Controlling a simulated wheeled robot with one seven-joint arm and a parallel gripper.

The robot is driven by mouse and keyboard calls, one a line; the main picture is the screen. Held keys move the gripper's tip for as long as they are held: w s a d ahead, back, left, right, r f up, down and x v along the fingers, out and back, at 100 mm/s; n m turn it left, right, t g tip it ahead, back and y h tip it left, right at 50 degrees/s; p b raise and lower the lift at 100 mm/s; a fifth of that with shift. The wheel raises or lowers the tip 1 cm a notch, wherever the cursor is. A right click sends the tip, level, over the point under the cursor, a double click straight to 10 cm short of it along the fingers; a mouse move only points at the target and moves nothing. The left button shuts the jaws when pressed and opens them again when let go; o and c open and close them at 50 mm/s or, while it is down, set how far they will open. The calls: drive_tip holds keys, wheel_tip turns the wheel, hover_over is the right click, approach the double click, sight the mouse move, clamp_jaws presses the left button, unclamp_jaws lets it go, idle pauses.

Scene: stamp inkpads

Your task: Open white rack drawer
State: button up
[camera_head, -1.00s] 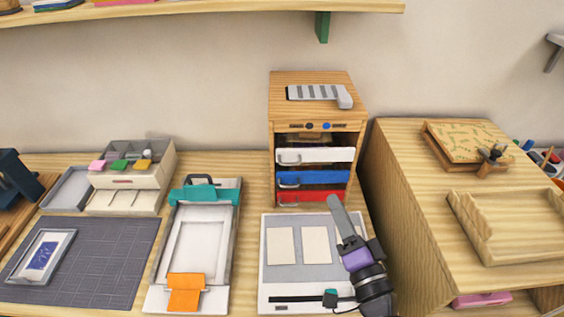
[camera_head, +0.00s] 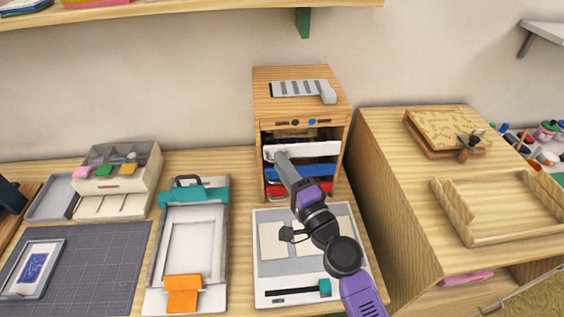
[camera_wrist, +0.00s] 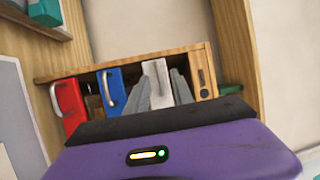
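The wooden rack (camera_head: 258,118) holds stacked drawers: white (camera_head: 318,149) on top, blue (camera_head: 318,171) below it, red (camera_head: 317,186) lowest. My gripper (camera_head: 281,157) reaches the left part of the white drawer's front and covers its handle there. In the wrist view the rack appears turned on its side, with the red drawer (camera_wrist: 68,100), blue drawer (camera_wrist: 112,80) and white drawer (camera_wrist: 153,67) side by side. My gripper's grey fingers (camera_wrist: 161,90) are apart, one on each side of the white drawer's handle (camera_wrist: 161,78). Contact with the handle cannot be told.
A grey striped tool (camera_head: 303,90) lies on top of the rack. A white board (camera_head: 265,285) lies in front of it under my arm. A clamp frame (camera_head: 157,260) lies to the left. A taller wooden cabinet (camera_head: 400,190) stands close on the right.

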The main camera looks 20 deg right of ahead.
drive_tip(key=shift+w, duration=0.2)
drive_tip(key=shift+c, duration=0.2)
clamp_jaws()
idle(1.2)
